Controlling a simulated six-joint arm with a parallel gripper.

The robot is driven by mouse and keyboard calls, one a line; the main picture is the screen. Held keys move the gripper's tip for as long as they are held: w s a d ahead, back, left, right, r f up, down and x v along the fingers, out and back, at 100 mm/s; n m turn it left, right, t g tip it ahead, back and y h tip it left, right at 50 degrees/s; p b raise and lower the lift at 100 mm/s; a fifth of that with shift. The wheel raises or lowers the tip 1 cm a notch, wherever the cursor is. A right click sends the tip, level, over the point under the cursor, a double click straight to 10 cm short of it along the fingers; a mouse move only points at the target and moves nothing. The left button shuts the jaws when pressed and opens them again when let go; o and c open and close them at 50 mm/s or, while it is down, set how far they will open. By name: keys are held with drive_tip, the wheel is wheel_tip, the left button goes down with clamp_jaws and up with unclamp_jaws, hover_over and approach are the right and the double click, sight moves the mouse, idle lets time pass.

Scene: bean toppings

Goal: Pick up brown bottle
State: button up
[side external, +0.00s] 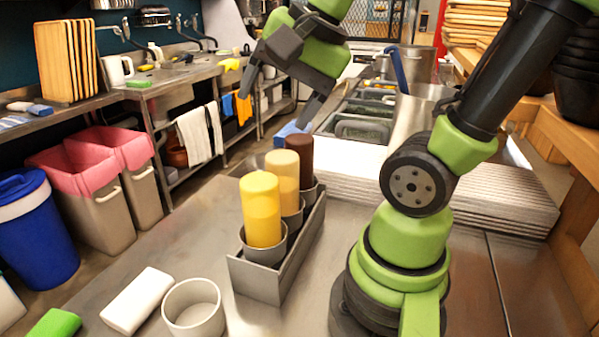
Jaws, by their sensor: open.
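The brown bottle (300,158) stands upright at the far end of a grey metal holder (262,280) on the steel table. In front of it in the same holder stand a tan bottle (283,178) and a yellow bottle (262,212), each in a round cup. My gripper (283,102) is open and empty, above and behind the brown bottle, with its fingers pointing down. It is apart from all the bottles. The bottom of the brown bottle is hidden by the tan bottle and the cups.
A white bowl (194,309), a white block (137,300) and a green block (53,324) lie at the front left. Metal food trays (362,131) stand behind the holder. A stack of white sheets (505,193) lies at the right.

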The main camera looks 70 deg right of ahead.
drive_tip(key=w+d+f+m+g, duration=0.1)
drive_tip(key=w+d+f+m, duration=0.1)
drive_tip(key=d+m, duration=0.65)
drive_tip(key=m+g, duration=0.2)
drive_tip(key=m, duration=1)
hover_over(303, 138)
drive_tip(key=shift+s+a+f+h, duration=0.15)
drive_tip(key=shift+s+a+f, duration=0.05)
drive_tip(key=shift+f, duration=0.4)
drive_tip(key=shift+s+a+f+h, duration=0.15)
drive_tip(key=shift+s+f, duration=0.05)
drive_tip(key=shift+f, duration=0.4)
drive_tip(key=shift+d+f+m, duration=0.2)
drive_tip(key=shift+f+m, duration=0.05)
drive_tip(key=shift+m, duration=0.2)
drive_tip(key=x, duration=0.4)
drive_tip(key=shift+s+x, duration=0.2)
drive_tip(key=shift+x, duration=1.2)
drive_tip(key=shift+s+x, duration=0.2)
drive_tip(key=shift+x, duration=1.2)
drive_tip(key=shift+d+f, duration=0.1)
drive_tip(key=shift+d, duration=0.05)
drive_tip(key=shift+c, duration=0.4)
drive_tip(key=shift+c, duration=1.4)
